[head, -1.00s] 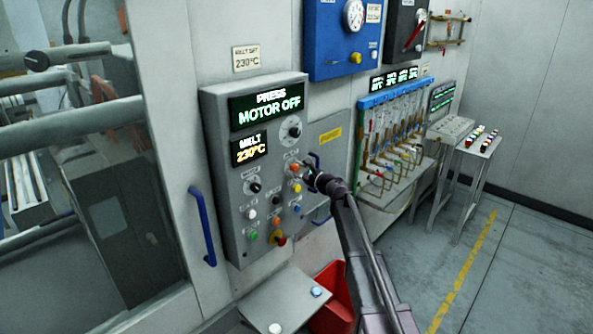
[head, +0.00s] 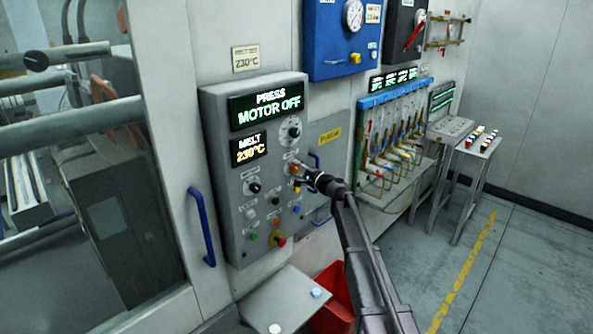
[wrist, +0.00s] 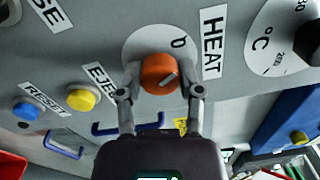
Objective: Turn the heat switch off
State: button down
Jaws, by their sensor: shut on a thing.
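The heat switch is an orange knob (wrist: 159,74) on a round pale plate, beside a label reading HEAT (wrist: 212,42). My gripper (wrist: 160,92) is shut on the knob, one finger on each side. In the head view my gripper (head: 303,177) is at the right side of the grey control panel (head: 222,160), and the orange knob (head: 293,168) shows just at its tip.
The panel displays read PRESS MOTOR OFF (head: 266,110) and MELT 230°C (head: 249,150). A yellow button (wrist: 81,98) and a blue button (wrist: 26,111) sit close by on the panel. A dial marked °C (wrist: 275,40) is on the other side. A red bin (head: 333,300) stands below.

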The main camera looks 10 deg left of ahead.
jog(key=shift+n, duration=0.3)
jog(key=shift+c, duration=1.3)
grip_release()
jog(key=v, duration=0.7)
jog(key=shift+s+d, duration=0.15)
